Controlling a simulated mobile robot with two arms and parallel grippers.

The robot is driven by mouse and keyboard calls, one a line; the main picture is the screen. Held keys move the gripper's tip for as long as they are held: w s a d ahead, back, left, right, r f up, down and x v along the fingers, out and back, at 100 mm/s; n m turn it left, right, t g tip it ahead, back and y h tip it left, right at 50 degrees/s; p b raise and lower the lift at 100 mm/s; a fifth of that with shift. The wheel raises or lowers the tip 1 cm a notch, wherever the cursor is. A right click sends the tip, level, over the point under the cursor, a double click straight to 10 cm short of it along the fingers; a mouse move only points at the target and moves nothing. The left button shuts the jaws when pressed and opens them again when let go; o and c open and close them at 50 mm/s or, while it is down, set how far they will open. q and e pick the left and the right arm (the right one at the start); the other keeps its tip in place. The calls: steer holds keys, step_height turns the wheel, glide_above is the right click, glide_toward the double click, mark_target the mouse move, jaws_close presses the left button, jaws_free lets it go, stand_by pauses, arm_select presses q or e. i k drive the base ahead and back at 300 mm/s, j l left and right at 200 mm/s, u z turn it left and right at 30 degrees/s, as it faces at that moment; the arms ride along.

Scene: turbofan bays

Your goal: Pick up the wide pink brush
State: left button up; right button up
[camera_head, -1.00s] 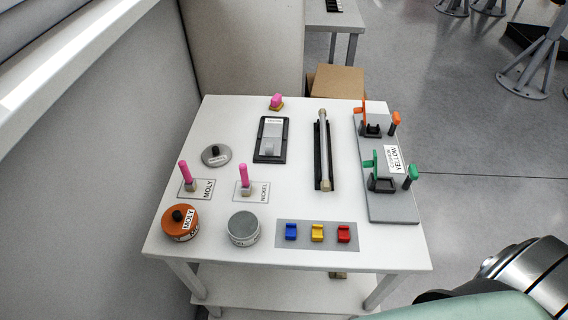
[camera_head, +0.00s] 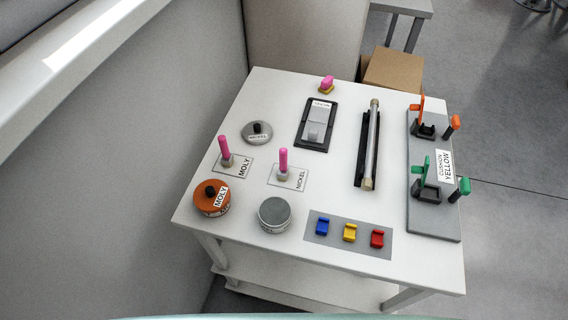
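A short, wide pink brush (camera_head: 327,83) with a tan base is at the far edge of the white table (camera_head: 290,91), left of its middle. Two slimmer pink-handled brushes stand upright nearer the front: one on the MOLY label (camera_head: 224,147), one on the NICKEL label (camera_head: 283,161). Neither of my grippers is in view. Nothing touches the wide pink brush.
An orange MOLY tin (camera_head: 207,205) and a grey tin (camera_head: 274,217) stand at the front left. A wall borders the left.

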mark_target(283, 172)
steer(key=z, duration=0.4)
steer(key=k+j+z, duration=0.1)
steer(key=k+z, duration=0.15)
steer(key=z, duration=0.15)
steer(key=k+z, duration=0.5)
steer(key=z, duration=0.25)
steer(key=k, duration=0.15)
steer(key=i+j, duration=0.25)
steer(key=j, duration=0.25)
